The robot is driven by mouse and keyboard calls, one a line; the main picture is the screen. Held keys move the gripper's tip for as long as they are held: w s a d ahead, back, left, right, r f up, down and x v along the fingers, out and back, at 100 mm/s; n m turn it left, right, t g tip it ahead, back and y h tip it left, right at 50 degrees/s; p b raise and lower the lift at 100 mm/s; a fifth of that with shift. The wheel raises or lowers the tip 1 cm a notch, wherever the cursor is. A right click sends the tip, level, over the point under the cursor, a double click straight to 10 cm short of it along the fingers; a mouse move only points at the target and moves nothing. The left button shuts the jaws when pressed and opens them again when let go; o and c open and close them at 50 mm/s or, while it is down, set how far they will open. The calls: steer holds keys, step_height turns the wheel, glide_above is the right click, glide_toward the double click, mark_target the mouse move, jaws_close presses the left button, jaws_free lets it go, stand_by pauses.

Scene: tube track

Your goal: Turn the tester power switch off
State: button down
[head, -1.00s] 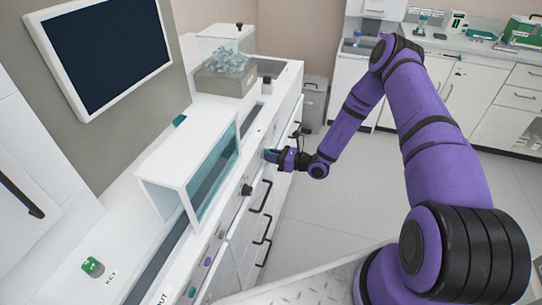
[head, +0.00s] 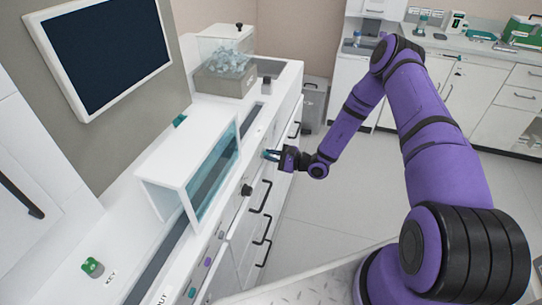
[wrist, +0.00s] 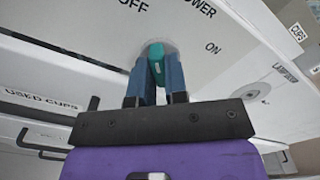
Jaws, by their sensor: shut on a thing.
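The tester power switch (wrist: 156,62) is a teal knob on a round grey base on the white front panel. It carries the labels OFF, POWER and ON around it. My gripper (wrist: 157,76) is shut on the knob, with one blue finger on each side. In the head view my gripper (head: 271,155) is at the front panel of the white bench, and the knob is mostly hidden by it. I cannot tell for sure which label the knob points to.
A dark knob (head: 246,190) sits on the same panel, nearer. Drawers with black handles (head: 262,197) lie below. A glass-fronted white box (head: 190,170) stands on the bench top. The floor to the right is clear.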

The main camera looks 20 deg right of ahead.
steer(key=shift+n, duration=0.6)
steer(key=c, duration=1.1)
jaws_free()
steer(key=shift+c, duration=0.2)
steer(key=v, duration=1.1)
steer(key=shift+w+r, duration=0.1)
